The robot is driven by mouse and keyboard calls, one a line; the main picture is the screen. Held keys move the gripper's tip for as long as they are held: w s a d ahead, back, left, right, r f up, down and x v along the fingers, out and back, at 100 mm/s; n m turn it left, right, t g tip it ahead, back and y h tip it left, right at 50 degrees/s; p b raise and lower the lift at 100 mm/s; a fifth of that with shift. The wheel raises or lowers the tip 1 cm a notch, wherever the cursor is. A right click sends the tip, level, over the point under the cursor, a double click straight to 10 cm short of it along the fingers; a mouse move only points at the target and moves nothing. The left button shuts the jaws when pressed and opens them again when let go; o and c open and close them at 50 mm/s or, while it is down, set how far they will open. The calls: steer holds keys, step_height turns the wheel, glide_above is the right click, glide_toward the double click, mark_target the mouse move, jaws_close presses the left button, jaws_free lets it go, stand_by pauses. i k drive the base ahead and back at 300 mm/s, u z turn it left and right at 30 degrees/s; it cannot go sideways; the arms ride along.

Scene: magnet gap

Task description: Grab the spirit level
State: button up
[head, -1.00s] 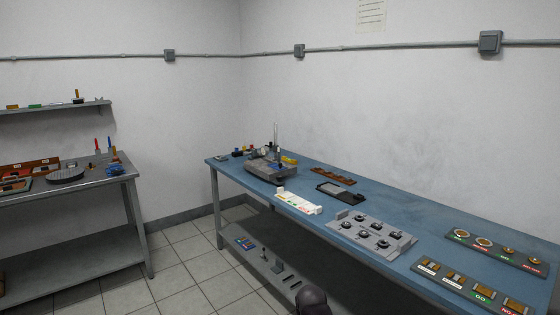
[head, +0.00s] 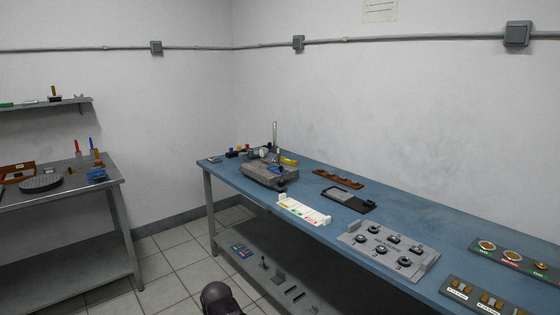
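I cannot single out the spirit level with certainty at this size. A small yellow piece (head: 289,161) lies at the back right of a grey block-like plate (head: 268,174) on the blue bench; it may be the level, but its details are too small to tell. A flat green piece on the wall shelf at the left is also too small to name. A dark rounded part of my own arm shows at the bottom edge. My gripper's fingers are not in view.
The blue bench (head: 358,225) runs along the right wall. It carries a white tray (head: 303,210), a black tray (head: 348,199), a grey fixture board (head: 388,250) and gauge boards (head: 513,257). A metal table (head: 62,192) stands left. Tiled floor between them is clear.

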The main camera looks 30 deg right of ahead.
mark_target(293, 163)
steer(key=i, duration=0.8)
steer(key=z, duration=0.65)
steer(key=i, duration=0.85)
steer(key=z, duration=0.7)
steer(key=k, duration=0.85)
steer(key=z, duration=0.3)
